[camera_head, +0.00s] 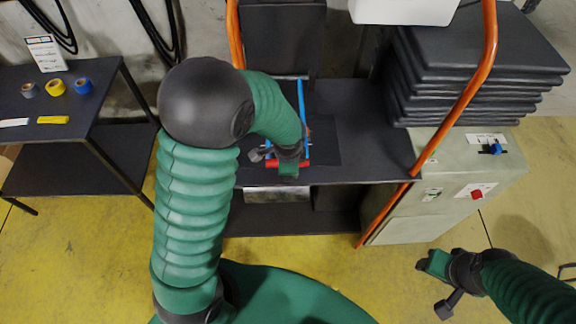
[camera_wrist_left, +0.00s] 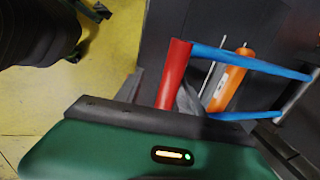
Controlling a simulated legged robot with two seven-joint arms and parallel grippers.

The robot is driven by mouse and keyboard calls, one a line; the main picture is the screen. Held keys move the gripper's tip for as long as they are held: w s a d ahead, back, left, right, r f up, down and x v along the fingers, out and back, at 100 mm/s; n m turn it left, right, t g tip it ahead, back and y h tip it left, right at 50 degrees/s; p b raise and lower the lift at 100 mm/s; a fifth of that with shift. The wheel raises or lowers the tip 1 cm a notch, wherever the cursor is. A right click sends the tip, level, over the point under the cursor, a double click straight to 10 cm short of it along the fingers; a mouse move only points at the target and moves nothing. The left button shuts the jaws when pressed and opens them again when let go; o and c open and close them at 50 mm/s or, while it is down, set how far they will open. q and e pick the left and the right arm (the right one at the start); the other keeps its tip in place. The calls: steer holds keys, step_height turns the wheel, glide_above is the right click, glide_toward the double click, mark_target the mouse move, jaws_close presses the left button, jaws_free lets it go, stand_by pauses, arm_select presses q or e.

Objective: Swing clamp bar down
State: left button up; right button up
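The clamp bar (camera_head: 301,100) is a blue frame with a red cross handle (camera_head: 273,163), on the dark bench in the head view. In the left wrist view the red handle (camera_wrist_left: 174,72) joins blue side arms (camera_wrist_left: 250,61) that run right to a grey metal rod. My left gripper (camera_head: 275,156) is at the handle. In the wrist view its dark fingers (camera_wrist_left: 163,94) stand either side of the handle, with a gap on the left; I see no firm grip. An orange cylinder (camera_wrist_left: 228,85) lies between the blue arms. My right gripper (camera_head: 436,285) is open and empty, over the floor.
Orange rails (camera_head: 463,90) frame the dark bench (camera_head: 375,150). Black folded slabs (camera_head: 475,65) are stacked at the right above a grey control cabinet (camera_head: 440,190) with a red button. A side table (camera_head: 95,100) with tape rolls stands at the left. Yellow floor is open in front.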

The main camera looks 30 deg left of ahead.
arm_select(q)
steer(key=p+v, duration=0.2)
steer(key=v, duration=1.4)
steer(key=shift+r, duration=0.4)
arm_select(e)
steer(key=shift+w+v, duration=0.25)
steer(key=shift+v, duration=0.75)
arm_select(q)
steer(key=shift+d, duration=0.1)
arm_select(e)
steer(key=shift+s+r, duration=0.1)
steer(key=shift+c, duration=0.4)
